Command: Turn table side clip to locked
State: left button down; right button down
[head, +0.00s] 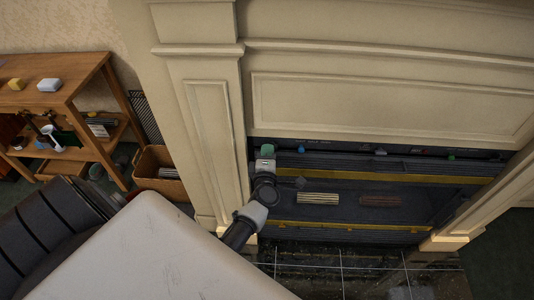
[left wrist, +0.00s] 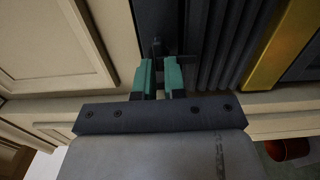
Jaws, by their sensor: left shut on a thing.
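My left gripper (head: 266,151) is at the upper left corner of this panel, against the inner side of the mantel. In the left wrist view my left gripper (left wrist: 159,76) has green fingers closed around a small dark clip (left wrist: 156,47) at the side of the ribbed dark panel. The clip is mostly hidden between the fingers, so I cannot tell its exact turn. My right gripper is not in view.
The cream mantel pillar (head: 208,125) stands close beside my left arm. A wooden shelf (head: 70,75) with small objects and a cardboard box (head: 160,170) are at left. Pale slats (head: 318,198) and brown slats (head: 381,201) show on the panel. Dark tiles lie below.

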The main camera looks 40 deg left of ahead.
pick_arm(q)
jog(key=shift+a, duration=0.15)
jog(key=c, duration=1.2)
grip_release()
jog(key=shift+c, duration=0.2)
jog(key=shift+o, duration=0.2)
jog(key=shift+r, duration=0.1)
